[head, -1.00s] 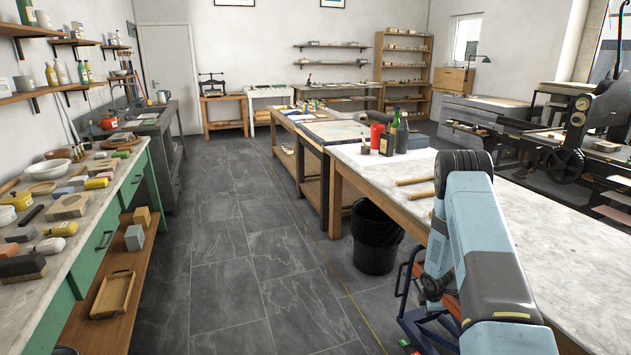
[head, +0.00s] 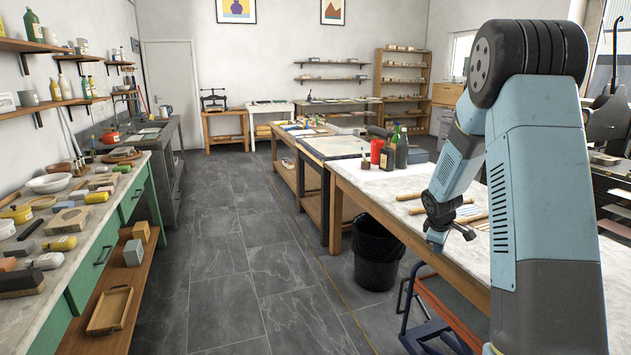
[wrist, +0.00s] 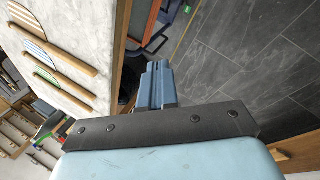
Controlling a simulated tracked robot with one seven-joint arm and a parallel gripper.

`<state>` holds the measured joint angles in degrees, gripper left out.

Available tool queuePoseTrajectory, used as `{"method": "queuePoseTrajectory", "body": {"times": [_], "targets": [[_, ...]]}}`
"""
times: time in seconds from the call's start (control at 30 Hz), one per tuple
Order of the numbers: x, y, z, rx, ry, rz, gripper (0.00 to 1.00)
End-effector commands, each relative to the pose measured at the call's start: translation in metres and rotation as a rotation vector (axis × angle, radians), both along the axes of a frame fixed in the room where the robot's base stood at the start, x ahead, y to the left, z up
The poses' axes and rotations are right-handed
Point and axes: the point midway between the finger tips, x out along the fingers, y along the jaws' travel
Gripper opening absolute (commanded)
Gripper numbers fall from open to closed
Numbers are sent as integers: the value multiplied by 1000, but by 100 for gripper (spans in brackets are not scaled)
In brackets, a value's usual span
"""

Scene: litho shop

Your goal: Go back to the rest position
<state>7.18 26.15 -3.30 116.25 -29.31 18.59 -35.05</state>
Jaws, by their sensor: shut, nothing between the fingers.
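My arm (head: 540,190) rises at the right of the head view, bent at a dark elbow joint near the top. Its forearm slopes down to my gripper (head: 437,238), which hangs near the front edge of the pale-topped table (head: 375,182). My gripper (wrist: 158,84) also shows in the wrist view, its blue fingers together beyond a dark bracket. It is shut and empty, apart from the table's tools. Part of the tabletop is hidden behind my arm.
Wooden-handled tools (wrist: 60,88) lie on the table, with bottles (head: 401,150) and a red can (head: 376,150) farther back. A black bin (head: 376,252) stands beside the table. A cluttered green bench (head: 138,190) is at left. The grey floor aisle (head: 235,240) between is clear.

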Motion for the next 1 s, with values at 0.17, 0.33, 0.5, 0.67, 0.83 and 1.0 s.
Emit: {"method": "queuePoseTrajectory", "body": {"times": [0.17,0.33,0.5,0.67,0.83,1.0], "targets": [[-27,15,57,36,-48,-96,0],[-57,29,102,79,-86,-188,0],[-91,44,142,126,-122,-273,0],[-127,58,175,175,-152,-351,0],[-167,73,204,233,-182,-430,0],[-208,88,227,293,-209,-503,0]]}}
